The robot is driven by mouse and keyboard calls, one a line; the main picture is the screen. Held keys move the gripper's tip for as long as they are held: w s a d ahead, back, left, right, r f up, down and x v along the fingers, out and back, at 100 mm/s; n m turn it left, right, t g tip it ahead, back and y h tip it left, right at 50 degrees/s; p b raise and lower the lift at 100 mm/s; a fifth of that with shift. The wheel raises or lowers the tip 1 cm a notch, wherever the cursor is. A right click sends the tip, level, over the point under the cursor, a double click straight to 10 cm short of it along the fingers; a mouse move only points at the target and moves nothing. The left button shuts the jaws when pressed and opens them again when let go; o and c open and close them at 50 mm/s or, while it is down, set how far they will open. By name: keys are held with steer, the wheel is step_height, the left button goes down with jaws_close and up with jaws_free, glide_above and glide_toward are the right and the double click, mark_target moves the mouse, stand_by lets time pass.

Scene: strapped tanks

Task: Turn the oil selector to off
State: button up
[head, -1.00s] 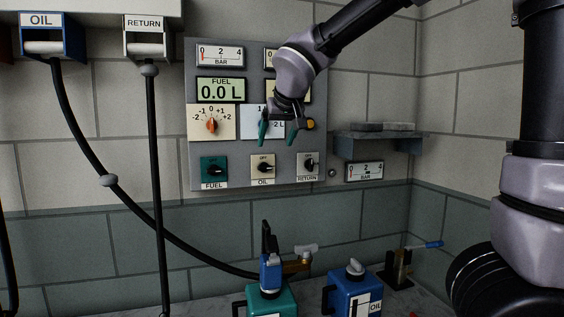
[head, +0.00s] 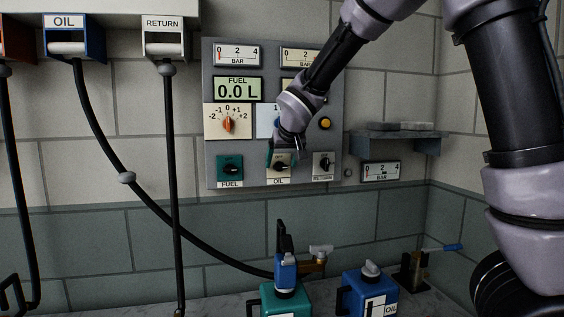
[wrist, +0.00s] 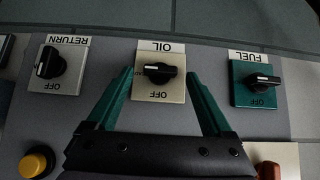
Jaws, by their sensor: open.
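The oil selector (head: 279,167) is a black knob on a cream plate marked OIL, in the bottom row of the grey panel. In the wrist view, which is upside down to the lettering, the oil selector (wrist: 158,73) lies crosswise. Its white mark is at the left end, toward small lettering there, and OFF stands below it. My gripper (wrist: 160,76) is open, with one green finger on each side of the knob; no clear contact shows. In the head view, my gripper (head: 284,153) is in front of the oil plate and partly covers it.
The fuel selector (wrist: 262,82) and the return selector (wrist: 50,63) flank the oil plate closely. A yellow button (head: 325,123) is above right. A small shelf (head: 395,143) juts from the wall at right. Teal and blue tanks (head: 368,292) stand below.

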mark_target(277, 168)
jaws_close()
steer(key=shift+a, duration=0.1)
steer(key=h, duration=0.1)
steer(key=n+t+h, duration=0.1)
steer(key=shift+s+a+f+n+h, duration=0.1)
steer(key=shift+s+a+n+h, duration=0.05)
steer(key=shift+a+n+h, duration=0.2)
steer(key=h, duration=0.1)
steer(key=n+t+h, duration=0.1)
steer(key=a+n+h, duration=0.1)
steer(key=h, duration=0.1)
steer(key=shift+s+f+t, duration=0.1)
steer(key=shift+f+t, duration=0.25)
steer(key=shift+t, duration=0.05)
steer(key=n+t+h, duration=0.1)
steer(key=f+n+t+h, duration=0.1)
steer(key=n+h, duration=0.1)
steer(key=shift+a, duration=0.2)
steer(key=shift+s+f+n+t+h, duration=0.1)
steer(key=shift+f+n+t+h, duration=0.2)
steer(key=shift+n+t+h, duration=0.6)
steer(key=shift+n+t, duration=0.35)
steer(key=shift+t, duration=0.05)
